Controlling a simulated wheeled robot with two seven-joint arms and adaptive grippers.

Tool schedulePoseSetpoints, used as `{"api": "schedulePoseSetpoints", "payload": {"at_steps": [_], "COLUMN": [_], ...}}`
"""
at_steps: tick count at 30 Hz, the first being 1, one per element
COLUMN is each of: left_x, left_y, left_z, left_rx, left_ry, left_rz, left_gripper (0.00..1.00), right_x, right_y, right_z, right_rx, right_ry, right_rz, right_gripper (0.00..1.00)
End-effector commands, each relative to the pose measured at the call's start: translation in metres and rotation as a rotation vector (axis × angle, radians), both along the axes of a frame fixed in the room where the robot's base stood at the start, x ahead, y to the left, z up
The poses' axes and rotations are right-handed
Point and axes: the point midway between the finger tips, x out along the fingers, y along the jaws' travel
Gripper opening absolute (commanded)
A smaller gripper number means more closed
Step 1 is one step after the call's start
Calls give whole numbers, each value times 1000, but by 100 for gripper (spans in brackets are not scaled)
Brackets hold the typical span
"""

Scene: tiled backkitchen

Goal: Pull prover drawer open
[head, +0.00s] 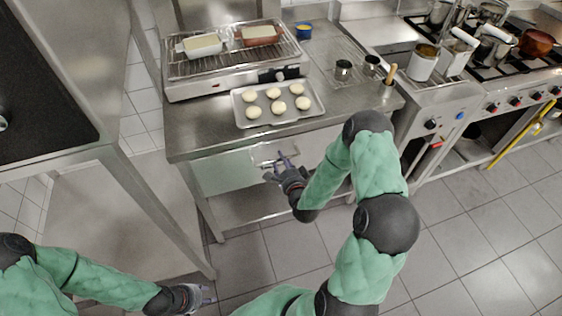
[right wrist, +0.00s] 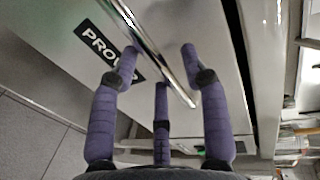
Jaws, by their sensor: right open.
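The prover drawer (head: 228,171) is a pale metal front below the steel worktop, and it looks closed. In the right wrist view its front (right wrist: 60,65) carries a black label (right wrist: 108,50) reading "PRO…", partly covered by a finger. A shiny bar handle (right wrist: 158,50) runs slanting across it. My right gripper (head: 280,163) is at the drawer front. Its purple fingers (right wrist: 160,58) are open and lie on both sides of the handle; I cannot tell whether they touch it. My left gripper (head: 210,293) is open and empty, low over the floor, away from the drawer.
On the worktop (head: 205,135) stand a baking tray (head: 238,108) with several dough rounds and a grill (head: 185,88) with two dishes. A stove (head: 490,105) with pots is at right, a dark-topped steel unit (head: 45,90) at left. The tiled floor (head: 290,250) in front is clear.

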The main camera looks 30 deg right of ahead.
Motion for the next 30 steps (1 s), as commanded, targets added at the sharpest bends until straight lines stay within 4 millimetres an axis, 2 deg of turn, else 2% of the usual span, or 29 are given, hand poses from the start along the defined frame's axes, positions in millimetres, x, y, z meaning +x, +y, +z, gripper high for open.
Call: {"api": "schedulePoseSetpoints", "payload": {"at_steps": [6, 14, 19, 30], "left_x": [0, 0, 0, 0], "left_y": [0, 0, 0, 0], "left_z": [-3, -3, -3, -4], "left_rx": [0, 0, 0, 0], "left_ry": [-1, -1, -1, -1], "left_rz": [0, 0, 0, 0], "left_gripper": [40, 40, 40, 40], "right_x": [13, 13, 13, 13], "right_y": [-3, -3, -3, -3], "right_z": [-3, -3, -3, -3], "right_rx": [0, 0, 0, 0], "right_ry": [0, 1, 1, 2], "right_rz": [0, 0, 0, 0], "right_gripper": [46, 46, 0, 0]}}
